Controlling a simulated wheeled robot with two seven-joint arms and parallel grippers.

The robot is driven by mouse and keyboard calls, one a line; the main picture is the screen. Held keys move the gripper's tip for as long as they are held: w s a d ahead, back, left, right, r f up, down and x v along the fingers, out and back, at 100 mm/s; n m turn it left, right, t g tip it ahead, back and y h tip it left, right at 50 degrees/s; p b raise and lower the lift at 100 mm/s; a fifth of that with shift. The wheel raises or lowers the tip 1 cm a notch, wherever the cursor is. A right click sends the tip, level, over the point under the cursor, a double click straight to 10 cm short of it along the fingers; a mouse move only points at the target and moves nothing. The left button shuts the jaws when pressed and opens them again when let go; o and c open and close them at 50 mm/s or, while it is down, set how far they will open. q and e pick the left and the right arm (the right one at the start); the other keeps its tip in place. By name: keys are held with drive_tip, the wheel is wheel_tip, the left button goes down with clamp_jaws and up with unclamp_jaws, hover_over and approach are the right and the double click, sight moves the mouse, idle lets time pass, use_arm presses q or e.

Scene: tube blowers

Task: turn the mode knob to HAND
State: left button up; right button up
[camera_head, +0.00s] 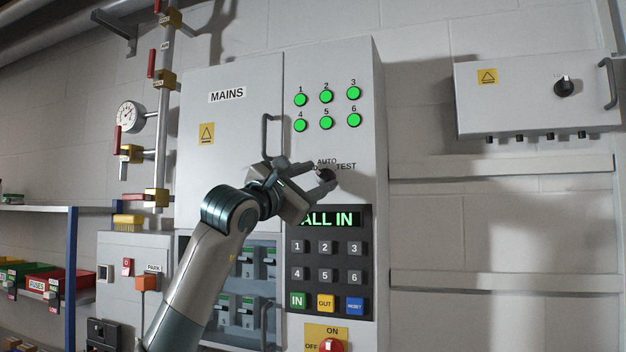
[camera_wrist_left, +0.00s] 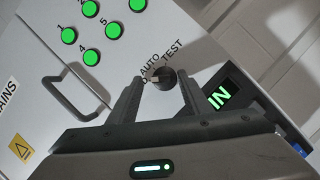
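The mode knob (camera_head: 327,174) is a small dark round knob on the grey cabinet, below the green lamps. Its AUTO label (camera_head: 326,161) and TEST label (camera_head: 346,166) show; most of the HAND label is hidden behind my finger. My left gripper (camera_head: 324,174) is open, with its fingertips on either side of the knob. In the left wrist view the knob (camera_wrist_left: 168,79) sits between the tips of my left gripper (camera_wrist_left: 160,82), with gaps visible. A pale mark shows on the knob's left side there; I cannot tell exactly which label it points to. My right gripper is out of view.
A keypad (camera_head: 326,262) with a lit display sits just below my left gripper. A door handle (camera_head: 266,135) stands out left of the knob. A red switch (camera_head: 331,345) is lower down. A wall box (camera_head: 540,95) hangs at the right; the wall below it carries rails.

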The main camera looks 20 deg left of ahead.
use_arm(q)
drive_tip(key=shift+s+f, duration=0.1)
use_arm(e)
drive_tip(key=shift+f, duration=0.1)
use_arm(q)
drive_tip(key=shift+s+a+f, duration=0.1)
drive_tip(key=shift+s, duration=0.1)
drive_tip(key=shift+s+f+b, duration=0.1)
drive_tip(key=shift+s+b, duration=0.2)
drive_tip(key=b+v, duration=0.4)
drive_tip(key=v, duration=1.2)
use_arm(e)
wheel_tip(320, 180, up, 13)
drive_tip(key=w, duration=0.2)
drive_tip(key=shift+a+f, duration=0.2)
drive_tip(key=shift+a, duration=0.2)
